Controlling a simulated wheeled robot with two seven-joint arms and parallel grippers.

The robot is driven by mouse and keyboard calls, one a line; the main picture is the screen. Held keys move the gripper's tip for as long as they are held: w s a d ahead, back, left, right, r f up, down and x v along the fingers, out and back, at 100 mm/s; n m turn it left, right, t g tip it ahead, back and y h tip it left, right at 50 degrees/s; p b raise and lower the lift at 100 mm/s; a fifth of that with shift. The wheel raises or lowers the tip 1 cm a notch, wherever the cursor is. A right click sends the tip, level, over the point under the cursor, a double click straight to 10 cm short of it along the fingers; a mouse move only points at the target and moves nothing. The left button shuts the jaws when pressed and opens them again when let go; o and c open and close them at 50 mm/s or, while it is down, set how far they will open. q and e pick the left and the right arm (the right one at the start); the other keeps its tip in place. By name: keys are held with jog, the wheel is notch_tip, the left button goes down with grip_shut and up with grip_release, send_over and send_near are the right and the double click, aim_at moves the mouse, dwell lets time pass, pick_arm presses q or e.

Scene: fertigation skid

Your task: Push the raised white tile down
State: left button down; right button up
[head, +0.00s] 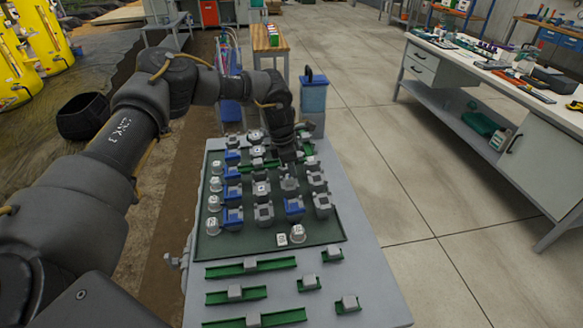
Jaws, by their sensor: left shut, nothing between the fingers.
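A dark green panel (318,236) lies on a grey bench and bears grey blocks, blue parts and several small white tiles. One white tile (298,233) stands near the panel's front edge, beside another white tile (281,240). More white tiles (214,203) run down the panel's left side, and one (261,188) sits near the middle. I cannot tell for certain which tile is raised. My left gripper (290,167) points down over the back right of the panel, shut and empty. It hides part of the blocks there. My right gripper is out of view.
Green rails (252,267) with grey blocks lie in front of the panel. A blue bin (314,95) and a small wooden table (270,42) stand behind the bench. A cluttered workbench (480,58) is at the right. Open concrete floor lies between the benches.

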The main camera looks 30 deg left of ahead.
pick_arm(q)
jog(key=shift+f, duration=0.2)
jog(key=shift+f+b, duration=0.85)
jog(key=shift+f, duration=0.8)
